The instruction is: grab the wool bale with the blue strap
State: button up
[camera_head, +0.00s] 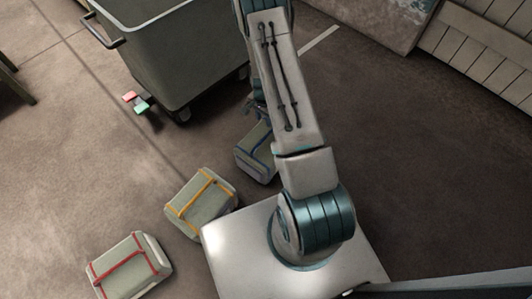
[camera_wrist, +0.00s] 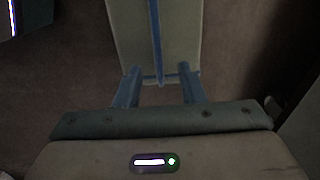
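The wool bale with the blue strap (camera_head: 254,153) lies on the floor behind my base, partly hidden by my arm in the head view. In the wrist view the pale bale (camera_wrist: 140,35) fills the top middle, its blue strap running down between my fingers. My gripper (camera_wrist: 159,78) has its two fingers spread apart with a gap between them, at the bale's near end. Both fingertips overlap the bale in the picture; I cannot tell whether they touch it. In the head view my gripper is mostly hidden behind the arm.
A bale with a yellow strap (camera_head: 200,204) and one with a red strap (camera_head: 128,267) lie to the left. A grey wheeled bin (camera_head: 172,57) stands behind the blue-strapped bale. Small red and green items (camera_head: 139,103) lie by it. Floor at right is clear.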

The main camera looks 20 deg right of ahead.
aim_at(266, 137)
notch_tip(266, 137, down, 9)
jog(key=b, duration=0.2)
jog(key=shift+d+r+b, duration=0.1)
jog(key=shift+r+b, duration=0.05)
jog(key=shift+b, duration=0.15)
jog(key=f+b, duration=0.2)
jog(key=f, duration=0.3)
jog(key=shift+s+d+f+b, duration=0.1)
jog(key=shift+d+b, duration=0.25)
jog(key=shift+b, duration=0.05)
grip_shut()
dwell(0.7)
